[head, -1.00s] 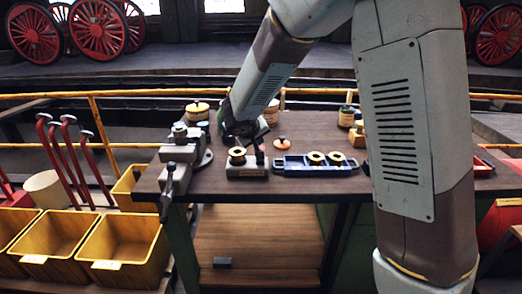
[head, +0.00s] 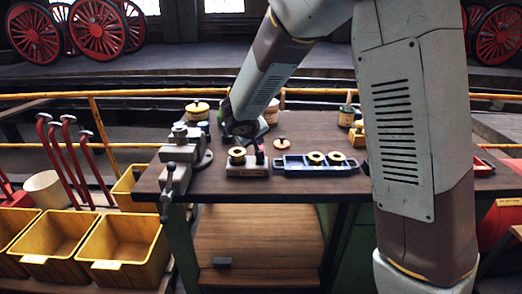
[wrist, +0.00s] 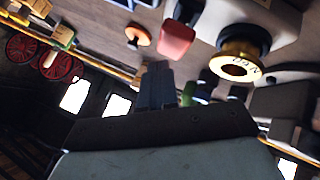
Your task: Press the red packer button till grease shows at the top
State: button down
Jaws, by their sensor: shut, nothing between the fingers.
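The packer (head: 247,170) is a pale block near the front edge of the bench, with a brass cup (head: 237,155) on its left part. In the wrist view the brass cup (wrist: 238,62) shows a pale face with dark marks; I cannot tell whether grease is there. The red button (wrist: 176,42) sticks out from the packer beside the cup. My gripper (wrist: 158,72) is shut and empty, its fingertips close to the red button. I cannot tell whether they touch it. In the head view the arm hides most of the fingers above the packer.
A vise (head: 174,170) stands to the left on the bench (head: 320,125). A blue tray (head: 315,169) with two brass rings lies to the right. A small orange knobbed disc (head: 282,144) sits behind the packer. Yellow bins (head: 125,240) stand on the floor at left.

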jog(key=shift+f, duration=0.1)
dwell(0.3)
jog(key=shift+f, duration=0.25)
jog(key=shift+f, duration=1)
dwell(1.6)
jog(key=shift+r, duration=1.4)
jog(key=shift+r, duration=0.15)
jog(key=shift+r, duration=2.4)
dwell(0.6)
